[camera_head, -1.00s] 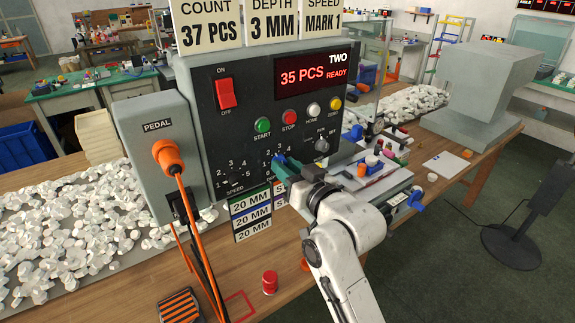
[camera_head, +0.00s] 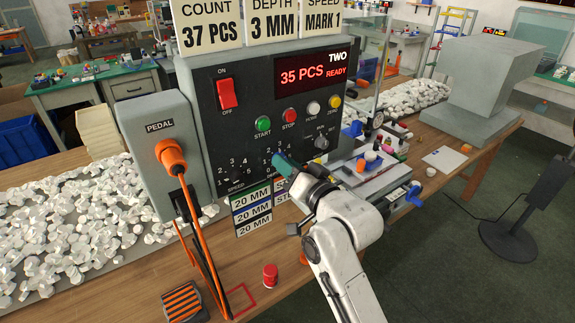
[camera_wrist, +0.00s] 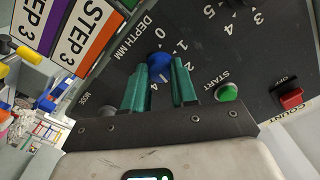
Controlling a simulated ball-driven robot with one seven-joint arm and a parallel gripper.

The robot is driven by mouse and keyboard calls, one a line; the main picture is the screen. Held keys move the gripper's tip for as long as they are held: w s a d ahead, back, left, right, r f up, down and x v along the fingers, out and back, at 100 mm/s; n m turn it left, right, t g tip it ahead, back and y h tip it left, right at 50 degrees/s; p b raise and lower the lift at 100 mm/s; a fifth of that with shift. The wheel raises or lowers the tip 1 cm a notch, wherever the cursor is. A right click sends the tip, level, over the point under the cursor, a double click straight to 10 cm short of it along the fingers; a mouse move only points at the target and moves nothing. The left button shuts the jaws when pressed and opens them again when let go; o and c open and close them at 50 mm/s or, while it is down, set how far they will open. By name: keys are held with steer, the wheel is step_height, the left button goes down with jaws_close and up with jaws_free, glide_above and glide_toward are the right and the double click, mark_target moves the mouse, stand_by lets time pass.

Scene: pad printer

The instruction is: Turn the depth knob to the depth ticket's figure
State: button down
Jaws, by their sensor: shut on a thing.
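The depth ticket (camera_head: 273,26) on top of the machine reads 3 MM. In the wrist view 0, 1 and 2 show on the scale; a 4 shows between the fingers. I cannot tell which figure the knob points at.
The green START button (camera_wrist: 227,92) and red power switch (camera_wrist: 291,98) are near the fingers. The MODE knob (camera_head: 321,143) is right of the gripper. The display (camera_head: 312,74) reads 35 PCS READY. Several label cards (camera_head: 252,208) hang below the panel.

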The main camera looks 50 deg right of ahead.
steer(key=c, duration=0.9)
jaws_free()
steer(key=b+v, duration=0.2)
steer(key=v, duration=0.8)
steer(key=shift+s+a, duration=0.1)
steer(key=shift+s, duration=0.25)
